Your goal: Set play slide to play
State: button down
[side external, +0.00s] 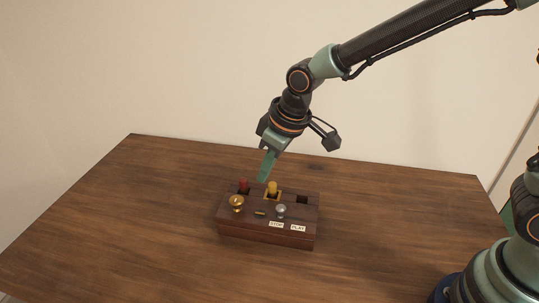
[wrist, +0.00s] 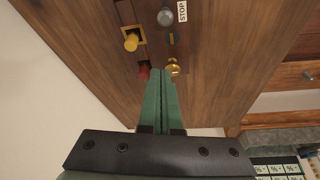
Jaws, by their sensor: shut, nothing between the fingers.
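A dark reddish-brown box (side external: 265,236) stands on the wooden table. Its top bears a silver round knob (side external: 281,209) on a slot, behind the white STOP label (side external: 276,224). A PLAY label (side external: 298,228) is to the right of STOP. The silver knob shows beside STOP in the wrist view (wrist: 165,17), at the STOP end of its slot. PLAY is outside the wrist view. My gripper (side external: 263,180) has its green fingers together and empty, above the back left of the box. The fingertips (wrist: 161,72) appear near the brass knob, apart from the silver knob.
The box also bears a brass knob (side external: 237,202), a red peg (side external: 243,185), a yellow peg (side external: 272,187) in a brass frame, and a dark square opening (side external: 302,199). The table (side external: 120,225) is clear around the box. A pale wall stands behind.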

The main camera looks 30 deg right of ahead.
aim_at(251, 205)
jog(key=x, duration=0.7)
jog(key=shift+w+a+f, duration=0.1)
jog(key=shift+a+f, duration=0.05)
jog(key=shift+f, duration=0.25)
jog(key=shift+s+d+r, duration=0.1)
jog(key=shift+s+d, duration=0.2)
jog(key=shift+s, duration=0.3)
jog(key=shift+s+d+r, duration=0.1)
jog(key=shift+s+d, duration=0.25)
jog(key=shift+s, duration=0.2)
jog(key=shift+s+d, duration=0.35)
jog(key=shift+s, duration=0.25)
